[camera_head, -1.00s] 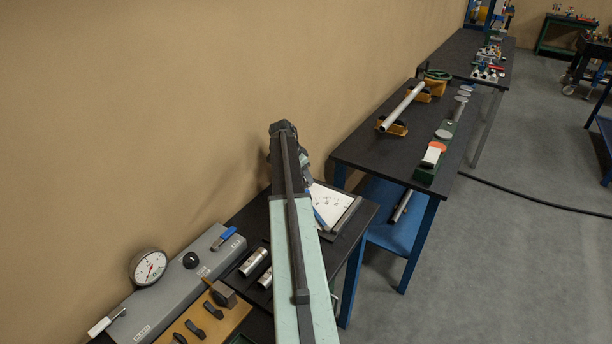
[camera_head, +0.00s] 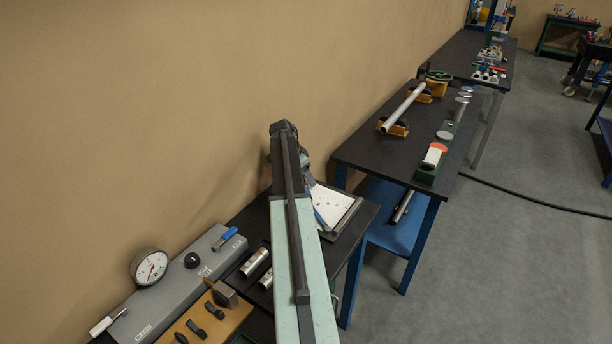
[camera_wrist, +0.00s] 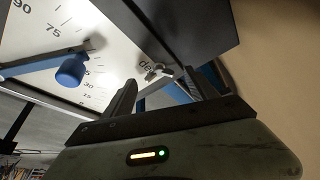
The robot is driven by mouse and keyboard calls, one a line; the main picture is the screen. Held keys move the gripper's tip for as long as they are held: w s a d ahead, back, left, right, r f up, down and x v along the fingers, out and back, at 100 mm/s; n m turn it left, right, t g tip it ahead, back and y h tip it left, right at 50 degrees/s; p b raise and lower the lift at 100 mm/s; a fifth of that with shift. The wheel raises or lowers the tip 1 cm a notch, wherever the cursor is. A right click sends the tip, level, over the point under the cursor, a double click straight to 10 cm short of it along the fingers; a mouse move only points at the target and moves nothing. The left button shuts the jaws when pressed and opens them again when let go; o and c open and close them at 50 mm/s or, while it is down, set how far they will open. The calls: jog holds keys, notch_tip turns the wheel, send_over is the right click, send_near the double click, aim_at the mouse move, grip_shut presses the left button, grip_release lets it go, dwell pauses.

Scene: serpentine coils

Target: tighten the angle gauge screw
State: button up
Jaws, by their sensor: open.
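The angle gauge is a white plate (camera_wrist: 112,55) with a printed degree scale and a blue arm across it. In the head view the white plate (camera_head: 335,207) lies on the near dark table, partly hidden by my arm. A small silver wing-shaped screw (camera_wrist: 157,71) sticks out from the plate by the "deg" print. A blue knob (camera_wrist: 72,71) sits on the blue arm, left of my fingers. My gripper (camera_wrist: 158,78) is open, its two dark fingers on either side of the wing screw in the picture. I cannot tell whether they touch it.
A grey box (camera_head: 190,275) with a round dial (camera_head: 149,267) stands at the lower left. Silver cylinders (camera_head: 254,262) lie beside it. A farther table (camera_head: 375,150) holds a metal rod (camera_head: 404,107) on yellow supports. The wall is close on the left.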

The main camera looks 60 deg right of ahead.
jog(key=p+v, duration=0.6)
jog(key=v, duration=0.1)
jog(key=shift+r+p, duration=0.3)
jog(key=shift+p, duration=0.05)
